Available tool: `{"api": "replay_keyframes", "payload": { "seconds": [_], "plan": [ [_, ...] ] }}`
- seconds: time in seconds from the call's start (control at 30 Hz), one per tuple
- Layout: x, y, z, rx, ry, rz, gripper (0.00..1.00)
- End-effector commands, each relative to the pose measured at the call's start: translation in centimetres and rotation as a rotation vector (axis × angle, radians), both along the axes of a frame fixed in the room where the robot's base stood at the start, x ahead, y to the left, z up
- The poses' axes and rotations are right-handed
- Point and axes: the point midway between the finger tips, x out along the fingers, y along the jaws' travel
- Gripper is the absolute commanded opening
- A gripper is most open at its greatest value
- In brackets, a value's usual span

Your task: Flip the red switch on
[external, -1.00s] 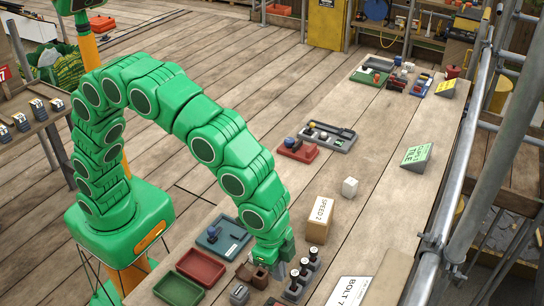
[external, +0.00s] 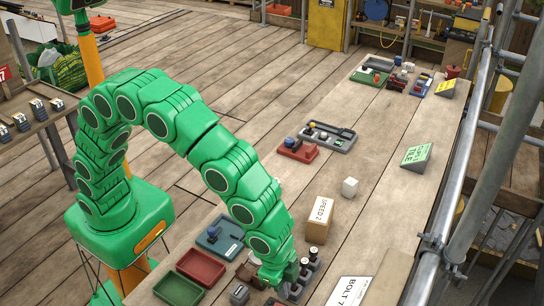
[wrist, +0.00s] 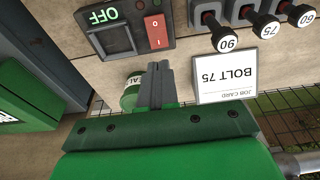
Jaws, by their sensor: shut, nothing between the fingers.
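The red switch (wrist: 156,32), a rocker marked with 0 and 1 marks, sits at the right end of a dark panel in the wrist view. A lit green OFF sign (wrist: 103,16) stands at the left of the same panel. My gripper (wrist: 158,68) is shut and empty, its fingertips a little short of the panel's edge, below the switch in the picture. I cannot tell whether they touch anything. In the external view my gripper (external: 284,284) is low over the near end of the bench, and the switch cannot be made out there.
Black-knobbed levers (wrist: 226,42) marked 90, 75 and 60 stand right of the switch. A BOLT 75 card (wrist: 228,80) is right of my fingers. A SPEED 2 box (external: 318,220) and red tray (external: 201,267) are nearby. The bench middle (external: 370,165) is fairly clear.

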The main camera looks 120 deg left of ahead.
Motion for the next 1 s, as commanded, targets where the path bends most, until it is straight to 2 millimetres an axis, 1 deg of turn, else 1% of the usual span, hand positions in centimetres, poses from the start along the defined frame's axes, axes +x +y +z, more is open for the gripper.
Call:
{"api": "replay_keyframes", "payload": {
  "seconds": [0.03,0.2,0.3,0.43,0.6,1.0],
  "plan": [
    [0.1,0.0,-1.0,0.000,0.005,0.000,0.00],
    [0.6,0.0,-3.6,0.000,0.001,0.000,0.00],
    [0.8,0.0,-5.0,0.000,0.003,0.000,0.00],
    [1.0,0.0,-6.3,0.000,0.003,0.000,0.00],
    [1.2,0.0,-6.8,0.000,0.000,0.000,0.00],
    [1.3,0.0,-7.0,0.000,0.020,0.000,0.00]
  ]
}}
